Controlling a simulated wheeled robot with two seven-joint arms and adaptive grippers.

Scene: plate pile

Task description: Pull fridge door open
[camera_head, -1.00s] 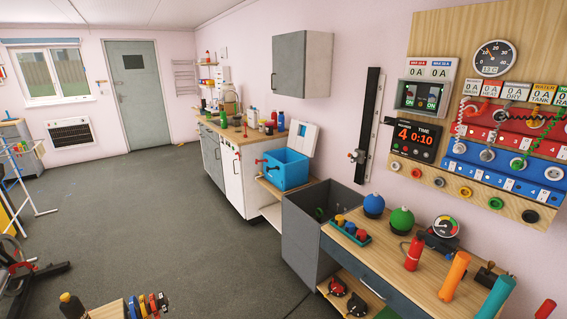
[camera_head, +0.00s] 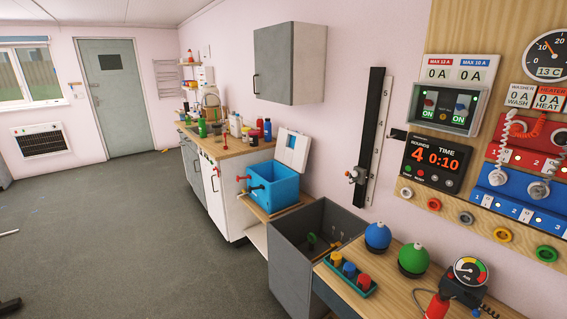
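Neither of my grippers is in view.
A blue box (camera_head: 271,184) with a raised white lid (camera_head: 292,150) stands beside the white unit. Nearer are an open-topped grey bin (camera_head: 293,262) and a workbench (camera_head: 405,290) with colored items. A grey wall cabinet (camera_head: 289,64) hangs above. The grey floor (camera_head: 120,235) at left is mostly clear.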

